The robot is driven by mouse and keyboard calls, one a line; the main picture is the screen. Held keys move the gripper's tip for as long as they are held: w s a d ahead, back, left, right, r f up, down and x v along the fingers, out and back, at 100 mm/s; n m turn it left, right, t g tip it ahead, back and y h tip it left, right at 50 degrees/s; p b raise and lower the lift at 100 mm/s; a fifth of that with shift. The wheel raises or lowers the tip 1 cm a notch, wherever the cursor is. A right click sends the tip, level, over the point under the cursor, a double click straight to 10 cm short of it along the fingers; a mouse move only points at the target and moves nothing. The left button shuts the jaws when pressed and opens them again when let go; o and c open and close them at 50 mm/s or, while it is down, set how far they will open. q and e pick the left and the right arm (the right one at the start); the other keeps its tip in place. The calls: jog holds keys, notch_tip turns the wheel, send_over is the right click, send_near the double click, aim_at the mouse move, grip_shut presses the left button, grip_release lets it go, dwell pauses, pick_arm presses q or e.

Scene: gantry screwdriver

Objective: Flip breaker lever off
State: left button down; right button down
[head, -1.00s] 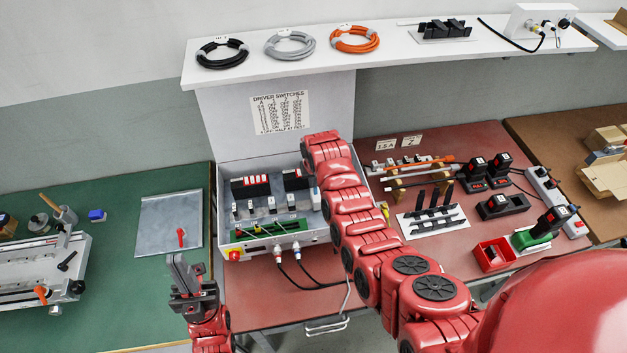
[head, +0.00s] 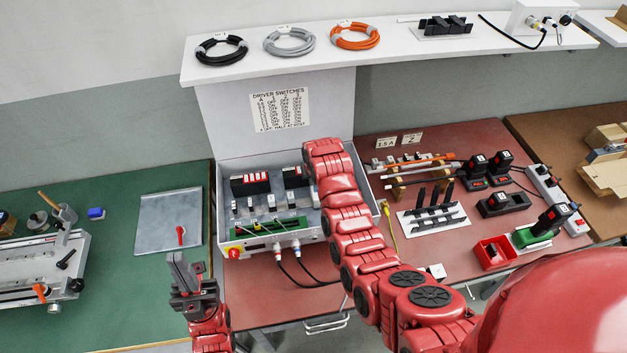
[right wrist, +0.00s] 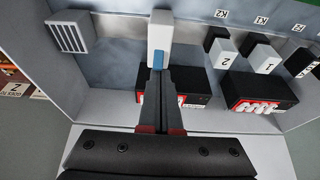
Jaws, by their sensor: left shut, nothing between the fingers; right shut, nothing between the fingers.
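The breaker, a narrow white block (right wrist: 160,28), stands on the back panel inside the grey control box (right wrist: 112,52) in the right wrist view. Its small blue lever (right wrist: 158,58) sits at the lower end of the block. My right gripper (right wrist: 158,74) is shut and empty, with its tips right at the blue lever; I cannot tell if they touch it. In the head view my red right arm hides that gripper and most of the breaker. My left gripper (head: 184,268) is shut and empty, low in front of the green table, apart from the box.
In the box are black modules with red and white labels (right wrist: 262,98) and numbered white-tipped switches (right wrist: 222,58). Cables (head: 300,272) hang from the box front. A printed switch chart (head: 281,108) is above.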

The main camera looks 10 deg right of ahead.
jog(key=shift+s+t+b, duration=0.2)
jog(key=shift+t+b, duration=0.1)
jog(key=shift+t, duration=0.1)
jog(key=shift+s+f+t+b, duration=0.15)
jog(key=shift+s+t+b, duration=0.05)
jog(key=shift+t+b, duration=0.25)
jog(key=t+b, duration=0.1)
jog(key=b, duration=0.1)
jog(key=s+t+b, duration=0.1)
jog(key=t+b, duration=0.1)
jog(key=b, duration=0.1)
jog(key=shift+s+f+t+b, duration=0.25)
jog(key=shift+s+t+b, duration=0.05)
jog(key=shift+s+t, duration=0.1)
jog(key=shift+r+p, duration=0.3)
jog(key=shift+r, duration=0.25)
jog(key=shift+w, duration=0.15)
jog(key=shift+v, duration=0.85)
jog(key=shift+f, duration=0.15)
